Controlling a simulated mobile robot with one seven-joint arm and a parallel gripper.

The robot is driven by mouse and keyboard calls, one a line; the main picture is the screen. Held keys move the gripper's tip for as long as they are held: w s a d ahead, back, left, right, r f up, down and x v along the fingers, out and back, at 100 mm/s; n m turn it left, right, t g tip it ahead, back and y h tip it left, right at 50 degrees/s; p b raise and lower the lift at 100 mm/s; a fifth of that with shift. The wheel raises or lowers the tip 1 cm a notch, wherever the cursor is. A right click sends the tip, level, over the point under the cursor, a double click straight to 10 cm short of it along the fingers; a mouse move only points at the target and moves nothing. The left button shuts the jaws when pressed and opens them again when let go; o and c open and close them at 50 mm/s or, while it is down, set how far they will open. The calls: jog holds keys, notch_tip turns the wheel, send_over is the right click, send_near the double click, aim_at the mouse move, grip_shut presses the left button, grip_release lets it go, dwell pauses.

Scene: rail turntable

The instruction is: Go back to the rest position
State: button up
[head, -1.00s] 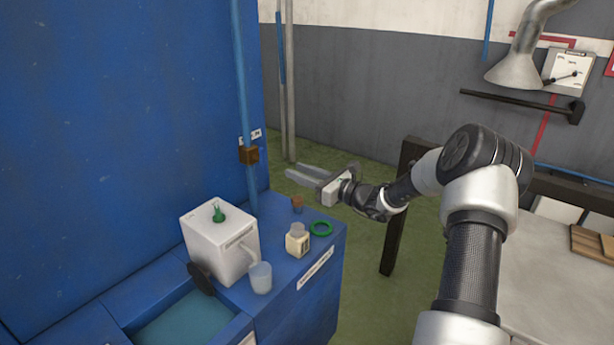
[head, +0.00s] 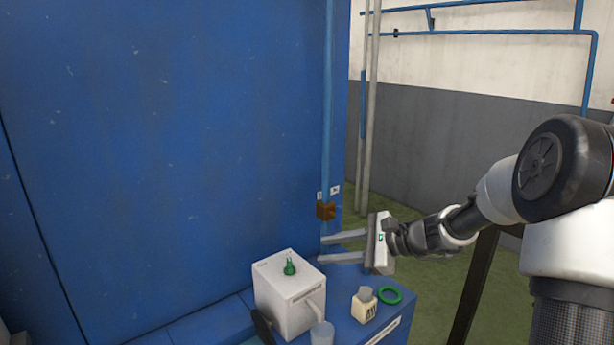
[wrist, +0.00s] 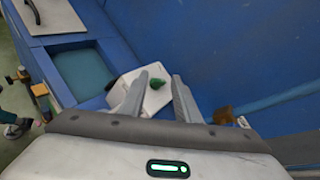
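My gripper (head: 322,248) is at the right of the head view. Its two long grey fingers are spread apart with nothing between them, and they point left over the blue counter. In the wrist view my gripper (wrist: 160,90) also shows open, with the white box behind and between its fingers. The white box (head: 290,308) with a green piece (head: 289,265) on top stands on the counter, below and left of the fingertips. The green piece also shows in the wrist view (wrist: 157,84). The rest position itself is not marked in view.
A blue wall panel (head: 170,150) rises behind the counter, with a blue pipe and brown block (head: 326,211) near my fingertips. A green ring (head: 390,295), a small cream bottle (head: 364,305) and a clear cup (head: 322,335) stand near the box. A basin (wrist: 80,72) is sunk in the counter.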

jog(key=s+a+r+n+g+h+p, duration=0.1)
jog(key=s+r+n+g+h, duration=0.15)
jog(key=s+n, duration=0.5)
jog(key=s+a+r+n+g+h+p, duration=0.15)
jog(key=s+r+n+h, duration=0.25)
jog(key=s, duration=0.7)
jog(key=s+d+r+n+t+h+p, duration=0.1)
jog(key=s+d+r+n+h, duration=0.1)
jog(key=s, duration=0.4)
jog(key=s+d+r+n+t+h+p, duration=0.1)
jog(key=s+d+r+n+t+h, duration=0.1)
jog(key=s+d+r+n+h, duration=0.1)
jog(key=s+d+r+n, duration=0.1)
jog(key=s+d+r, duration=0.1)
jog(key=s+d, duration=0.1)
jog(key=shift+s, duration=0.4)
